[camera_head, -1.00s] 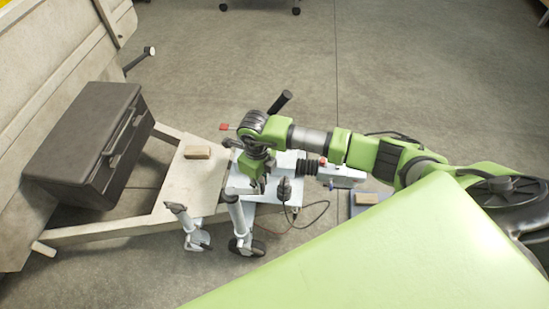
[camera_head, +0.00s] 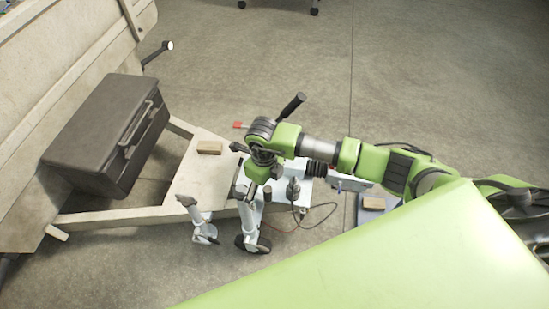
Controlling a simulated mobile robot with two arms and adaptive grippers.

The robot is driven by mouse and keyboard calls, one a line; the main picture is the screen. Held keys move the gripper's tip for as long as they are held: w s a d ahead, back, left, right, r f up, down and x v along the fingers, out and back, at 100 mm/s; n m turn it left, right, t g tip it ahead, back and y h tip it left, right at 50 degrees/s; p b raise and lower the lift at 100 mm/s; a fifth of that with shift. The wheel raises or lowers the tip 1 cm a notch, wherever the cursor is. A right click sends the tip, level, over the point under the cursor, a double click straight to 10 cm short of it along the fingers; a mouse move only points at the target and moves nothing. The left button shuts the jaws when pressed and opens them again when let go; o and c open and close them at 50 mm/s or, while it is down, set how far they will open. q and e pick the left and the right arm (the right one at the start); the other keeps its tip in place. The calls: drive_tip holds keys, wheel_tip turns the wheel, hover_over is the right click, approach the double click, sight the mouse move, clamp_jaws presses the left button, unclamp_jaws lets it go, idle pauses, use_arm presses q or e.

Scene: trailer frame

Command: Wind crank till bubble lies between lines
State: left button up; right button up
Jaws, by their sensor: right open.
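My right gripper (camera_head: 254,184) points down over the front of the trailer frame (camera_head: 192,184), close to the upper end of a grey jack post (camera_head: 249,213) with a wheel at its foot. It is open, and I cannot tell whether it touches anything. A black grip (camera_head: 291,106) sticks up behind my right wrist; I cannot tell whether it belongs to the crank. A short dark handle (camera_head: 239,147) shows just left of the wrist. The bubble and its lines are not discernible; my arm hides part of the coupling area. My left gripper is not in view.
A dark toolbox (camera_head: 90,153) sits on the frame at left. A wooden block (camera_head: 209,147) lies on the flat plate. A second wheeled post (camera_head: 200,222) stands in front. A loose cable (camera_head: 322,213) lies on the floor. Another block (camera_head: 374,203) lies at right.

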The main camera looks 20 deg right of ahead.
wheel_tip(320, 180, up, 7)
drive_tip(key=p, duration=0.4)
drive_tip(key=shift+f, duration=0.1)
idle(0.4)
